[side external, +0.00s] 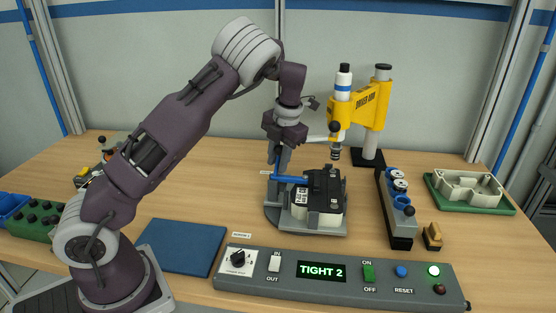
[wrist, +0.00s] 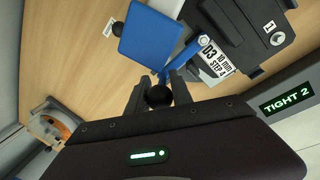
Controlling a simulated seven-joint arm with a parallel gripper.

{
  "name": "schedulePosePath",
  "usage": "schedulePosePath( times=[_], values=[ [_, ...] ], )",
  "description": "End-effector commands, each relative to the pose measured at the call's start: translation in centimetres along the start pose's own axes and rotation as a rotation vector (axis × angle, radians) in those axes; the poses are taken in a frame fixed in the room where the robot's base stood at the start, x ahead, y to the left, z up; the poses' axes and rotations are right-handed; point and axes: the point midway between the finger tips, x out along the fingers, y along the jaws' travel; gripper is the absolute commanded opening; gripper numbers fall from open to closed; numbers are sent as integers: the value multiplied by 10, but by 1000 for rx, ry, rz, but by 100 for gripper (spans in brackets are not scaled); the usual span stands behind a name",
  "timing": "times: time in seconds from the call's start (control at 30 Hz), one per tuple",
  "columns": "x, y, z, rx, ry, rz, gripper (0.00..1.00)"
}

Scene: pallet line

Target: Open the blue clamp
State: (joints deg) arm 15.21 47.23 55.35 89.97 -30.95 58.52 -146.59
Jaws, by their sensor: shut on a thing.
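The blue clamp (side external: 290,179) is on the grey fixture (side external: 272,216), its blue arm reaching towards a black-topped block (side external: 325,190). In the wrist view the clamp's blue arm (wrist: 184,60) runs from a bolt head down to my fingers. My gripper (side external: 276,160) is low at the left of the fixture. In the wrist view my gripper (wrist: 160,92) is shut with a black ball knob (wrist: 158,96) between its fingers, at the near end of the clamp. The exact contact is partly hidden by the fingers.
A yellow driver (side external: 356,105) stands behind the fixture. A control panel (side external: 340,285) in front reads TIGHT 2. A blue mat (side external: 180,247) lies left of the fixture. A green tray (side external: 490,207) stands at far right.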

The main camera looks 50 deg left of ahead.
Motion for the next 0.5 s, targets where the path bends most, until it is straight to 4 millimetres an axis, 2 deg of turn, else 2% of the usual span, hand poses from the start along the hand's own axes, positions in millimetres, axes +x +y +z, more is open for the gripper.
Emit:
schedulePosePath(
  times=[0.5],
  values=[
    [-1, 4, -2, -9, -28, -41, 0]
  ],
)
